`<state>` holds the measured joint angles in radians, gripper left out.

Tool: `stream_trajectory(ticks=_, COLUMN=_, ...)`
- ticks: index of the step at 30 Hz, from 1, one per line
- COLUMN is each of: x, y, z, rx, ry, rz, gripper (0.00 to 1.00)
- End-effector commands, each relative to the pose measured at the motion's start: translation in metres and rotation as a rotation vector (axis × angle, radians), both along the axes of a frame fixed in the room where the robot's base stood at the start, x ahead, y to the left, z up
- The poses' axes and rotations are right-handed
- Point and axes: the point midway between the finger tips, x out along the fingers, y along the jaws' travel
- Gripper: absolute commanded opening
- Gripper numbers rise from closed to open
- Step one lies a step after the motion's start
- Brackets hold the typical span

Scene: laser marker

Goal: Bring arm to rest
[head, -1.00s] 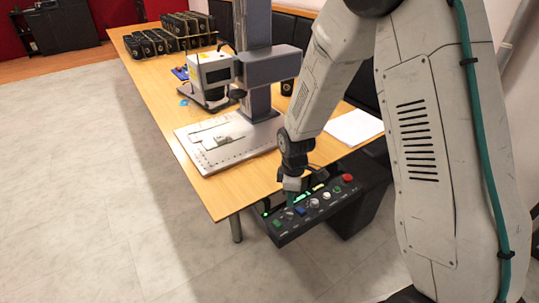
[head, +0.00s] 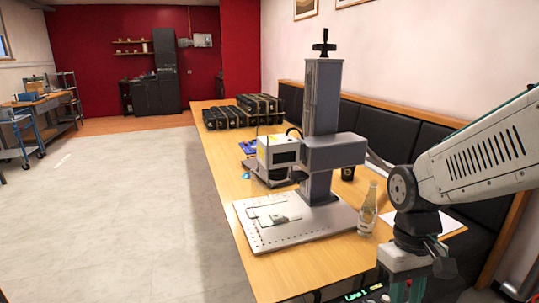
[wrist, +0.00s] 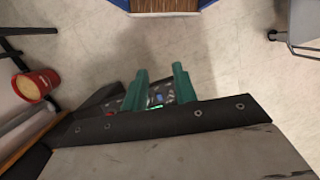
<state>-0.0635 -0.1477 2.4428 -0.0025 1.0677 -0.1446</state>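My arm reaches in from the right in the head view, at the near right of the table. My gripper (wrist: 159,69) shows two green fingers in the wrist view, apart with nothing between their tips. In the head view its lower end is cut off by the bottom edge. A dark control box (wrist: 160,98) with buttons and a green display lies below the fingers in the wrist view.
The wooden table (head: 227,161) carries a glass bottle (head: 368,208) close to my arm, a dark cup (head: 348,173) and black boxes (head: 242,112) at the far end. A red bin (wrist: 36,85) stands at left in the wrist view. Floor left of the table is clear.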

Motion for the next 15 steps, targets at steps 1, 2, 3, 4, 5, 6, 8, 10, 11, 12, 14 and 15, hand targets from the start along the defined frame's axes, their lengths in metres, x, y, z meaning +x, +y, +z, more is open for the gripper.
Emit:
stream_trajectory(ticks=1, x=-0.013, y=-0.003, z=0.016, rx=-0.006, ry=-0.026, rz=-0.039, gripper=0.28)
stream_trajectory(ticks=2, x=-0.020, y=-0.004, z=0.023, rx=-0.008, ry=-0.036, rz=-0.060, gripper=0.28)
stream_trajectory(ticks=3, x=-0.030, y=-0.006, z=0.033, rx=-0.012, ry=-0.051, rz=-0.089, gripper=0.28)
stream_trajectory(ticks=4, x=-0.037, y=-0.007, z=0.039, rx=-0.014, ry=-0.063, rz=-0.109, gripper=0.28)
stream_trajectory(ticks=5, x=-0.044, y=-0.008, z=0.045, rx=-0.016, ry=-0.077, rz=-0.125, gripper=0.28)
stream_trajectory(ticks=6, x=-0.054, y=-0.010, z=0.053, rx=-0.017, ry=-0.096, rz=-0.148, gripper=0.28)
stream_trajectory(ticks=8, x=-0.066, y=-0.012, z=0.064, rx=-0.017, ry=-0.130, rz=-0.173, gripper=0.28)
stream_trajectory(ticks=10, x=-0.079, y=-0.014, z=0.074, rx=-0.014, ry=-0.174, rz=-0.191, gripper=0.28)
stream_trajectory(ticks=11, x=-0.083, y=-0.014, z=0.078, rx=-0.012, ry=-0.194, rz=-0.193, gripper=0.28)
stream_trajectory(ticks=12, x=-0.087, y=-0.015, z=0.083, rx=-0.008, ry=-0.222, rz=-0.196, gripper=0.28)
stream_trajectory(ticks=14, x=-0.091, y=-0.016, z=0.089, rx=-0.005, ry=-0.261, rz=-0.201, gripper=0.28)
stream_trajectory(ticks=15, x=-0.094, y=-0.017, z=0.092, rx=-0.003, ry=-0.283, rz=-0.204, gripper=0.28)
